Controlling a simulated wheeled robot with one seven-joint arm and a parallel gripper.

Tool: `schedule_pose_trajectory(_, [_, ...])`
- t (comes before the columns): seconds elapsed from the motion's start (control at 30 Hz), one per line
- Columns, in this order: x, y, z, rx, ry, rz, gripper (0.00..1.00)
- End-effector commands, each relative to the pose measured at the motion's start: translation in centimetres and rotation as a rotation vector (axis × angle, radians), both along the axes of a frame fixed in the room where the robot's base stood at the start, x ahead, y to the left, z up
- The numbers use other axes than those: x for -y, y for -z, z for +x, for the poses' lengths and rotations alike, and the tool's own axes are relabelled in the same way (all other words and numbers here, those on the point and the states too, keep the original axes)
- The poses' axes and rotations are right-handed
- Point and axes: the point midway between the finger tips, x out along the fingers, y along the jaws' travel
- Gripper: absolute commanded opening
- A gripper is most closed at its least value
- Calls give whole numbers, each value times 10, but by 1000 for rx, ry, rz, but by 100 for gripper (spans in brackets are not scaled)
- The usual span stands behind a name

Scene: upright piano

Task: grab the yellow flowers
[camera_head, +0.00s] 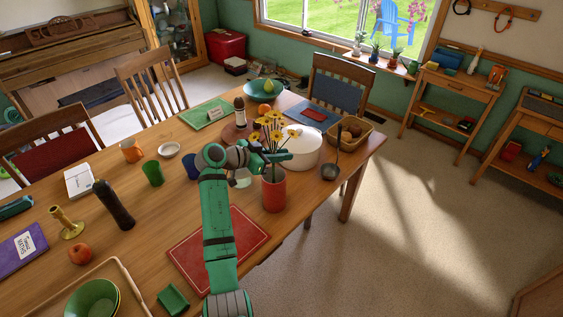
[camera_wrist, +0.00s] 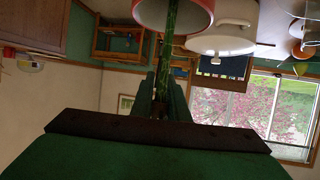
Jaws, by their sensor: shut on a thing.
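The yellow flowers (camera_head: 273,126) stand upright in a red-orange pot (camera_head: 273,192) near the table's right end. My gripper (camera_head: 272,158) reaches in from the left at the stems, just above the pot's rim. In the wrist view, which looks upside down, the green stems (camera_wrist: 178,52) run from the pot (camera_wrist: 188,8) down between the fingers of my gripper (camera_wrist: 170,95), which is shut on them. The blooms are out of the wrist view. The stems' lower ends are hidden in the pot.
A white lidded pot (camera_head: 301,150) stands close behind the red-orange pot, with a dark ladle (camera_head: 332,168) at its right. A red mat (camera_head: 217,247) lies below my arm.

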Motion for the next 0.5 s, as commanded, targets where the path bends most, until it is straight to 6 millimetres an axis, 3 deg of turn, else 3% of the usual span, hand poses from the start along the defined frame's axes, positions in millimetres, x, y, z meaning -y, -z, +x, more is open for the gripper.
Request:
schedule_pose_trajectory(0.2, [0,-38,0,3,0,1,0])
schedule_pose_trajectory(0.5, [0,-53,0,1,0,-1,0])
